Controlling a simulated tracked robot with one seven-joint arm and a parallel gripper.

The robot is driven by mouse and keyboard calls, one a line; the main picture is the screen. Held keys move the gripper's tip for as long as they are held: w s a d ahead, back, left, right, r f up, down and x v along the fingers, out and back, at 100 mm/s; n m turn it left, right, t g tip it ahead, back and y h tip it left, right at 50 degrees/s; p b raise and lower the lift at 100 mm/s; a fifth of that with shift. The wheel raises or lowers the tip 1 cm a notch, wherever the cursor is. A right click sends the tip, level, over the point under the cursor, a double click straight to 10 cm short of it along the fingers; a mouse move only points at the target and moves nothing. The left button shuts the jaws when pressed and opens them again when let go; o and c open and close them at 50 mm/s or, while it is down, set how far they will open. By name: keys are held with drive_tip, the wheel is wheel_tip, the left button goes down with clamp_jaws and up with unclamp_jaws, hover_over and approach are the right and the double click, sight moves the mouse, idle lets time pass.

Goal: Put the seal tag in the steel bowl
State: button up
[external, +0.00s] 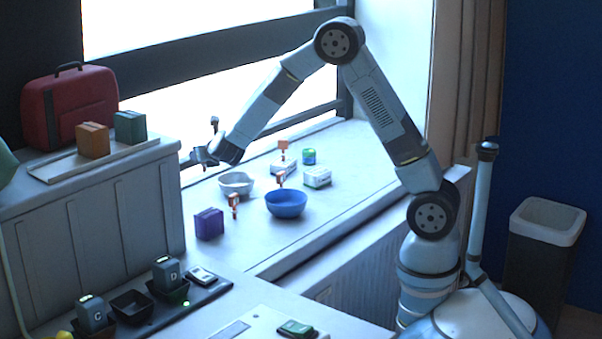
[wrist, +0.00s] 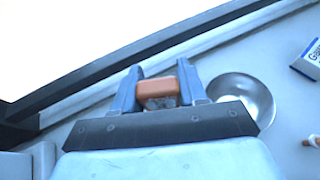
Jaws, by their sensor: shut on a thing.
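My gripper (wrist: 160,86) is shut on an orange piece, which looks like the seal tag (wrist: 156,88), held between its two blue fingers in the wrist view. The steel bowl (wrist: 246,88) lies just right of the fingers there, partly hidden by my gripper. In the external view the steel bowl (external: 237,187) stands upright on the white sill. My gripper (external: 203,156) is up and to the left of it, near the window. The held tag cannot be made out in the external view.
A blue bowl (external: 286,204), a purple box (external: 209,224), white cartons (external: 317,177), a green tin (external: 309,157) and small orange-topped items (external: 234,200) stand around the steel bowl. A grey cabinet (external: 100,205) borders the sill on the left. The sill's right part is clear.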

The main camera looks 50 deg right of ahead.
drive_tip(key=s+d+r+m+g+h, duration=0.1)
drive_tip(key=d+m+g+h, duration=0.15)
drive_tip(key=d, duration=0.45)
drive_tip(key=s+d+r+m+g+h, duration=0.1)
drive_tip(key=d+m+h, duration=0.15)
drive_tip(key=d, duration=0.35)
drive_tip(key=shift+w+d+f, duration=0.1)
drive_tip(key=shift+f, duration=2.5)
drive_tip(key=shift+w+d+f, duration=0.1)
drive_tip(key=shift+f, duration=2.5)
drive_tip(key=o, duration=1.1)
wheel_tip(320, 180, up, 7)
